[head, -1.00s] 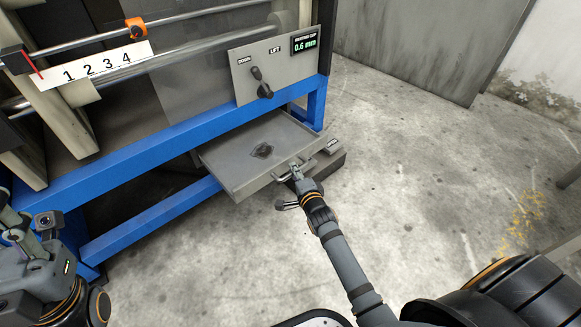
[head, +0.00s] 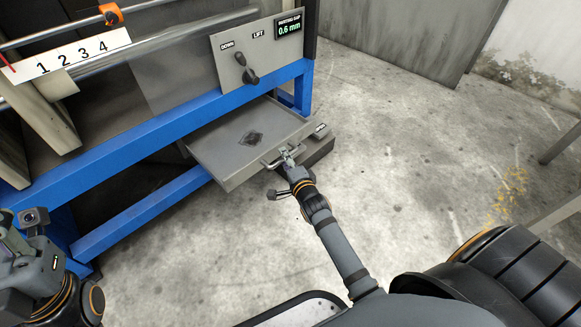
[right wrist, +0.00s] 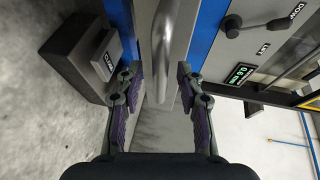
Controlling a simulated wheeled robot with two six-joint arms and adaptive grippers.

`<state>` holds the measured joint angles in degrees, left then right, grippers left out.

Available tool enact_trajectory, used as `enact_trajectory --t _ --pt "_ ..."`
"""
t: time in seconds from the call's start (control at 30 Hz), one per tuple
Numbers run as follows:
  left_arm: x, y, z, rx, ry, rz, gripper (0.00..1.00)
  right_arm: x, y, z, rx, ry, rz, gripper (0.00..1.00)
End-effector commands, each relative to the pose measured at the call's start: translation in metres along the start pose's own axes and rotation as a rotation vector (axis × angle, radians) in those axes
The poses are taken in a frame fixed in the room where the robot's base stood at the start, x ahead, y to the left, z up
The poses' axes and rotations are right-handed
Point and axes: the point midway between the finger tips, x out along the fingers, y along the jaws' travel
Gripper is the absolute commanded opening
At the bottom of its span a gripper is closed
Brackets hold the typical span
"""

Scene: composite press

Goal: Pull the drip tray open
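The grey drip tray (head: 215,150) is slid partly out from under the blue press frame, with a dark stain on its floor. Its bar handle (head: 272,163) is on the front face and also shows in the right wrist view (right wrist: 174,45). My right gripper (head: 287,155) is at the handle. In the right wrist view its two fingers (right wrist: 158,85) stand apart on either side of the bar, with visible gaps, so it looks open. My left gripper (head: 12,240) is at the lower left edge, partly cut off; its fingers are unclear.
A dark block with a small label (head: 320,132) sits on the floor right beside the tray. Above is a panel with a lever (head: 246,72) and a green 0.6 mm display (head: 289,26). The concrete floor (head: 400,150) in front and to the right is clear.

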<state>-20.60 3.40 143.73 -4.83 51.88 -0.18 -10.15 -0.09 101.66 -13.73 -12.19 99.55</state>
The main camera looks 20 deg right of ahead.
Motion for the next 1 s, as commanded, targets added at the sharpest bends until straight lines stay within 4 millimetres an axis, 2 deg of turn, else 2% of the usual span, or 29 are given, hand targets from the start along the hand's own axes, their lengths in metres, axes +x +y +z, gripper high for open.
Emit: enact_trajectory --t 0.3,0.43,0.6,1.0 --pt "0.000 0.000 0.000 0.000 0.000 0.000 0.40 -0.076 0.002 0.000 0.001 0.000 0.004 0.37" --pt "0.000 0.000 0.000 0.000 -0.001 0.000 0.40 -0.097 0.002 0.000 0.000 0.000 0.004 0.37" --pt "0.000 0.000 0.000 0.000 -0.001 0.001 0.40 -0.108 0.001 0.000 0.000 0.000 0.002 0.37" --pt "0.000 0.000 0.000 0.000 -0.001 0.001 0.40 -0.108 0.001 0.000 0.000 0.000 0.002 0.37"
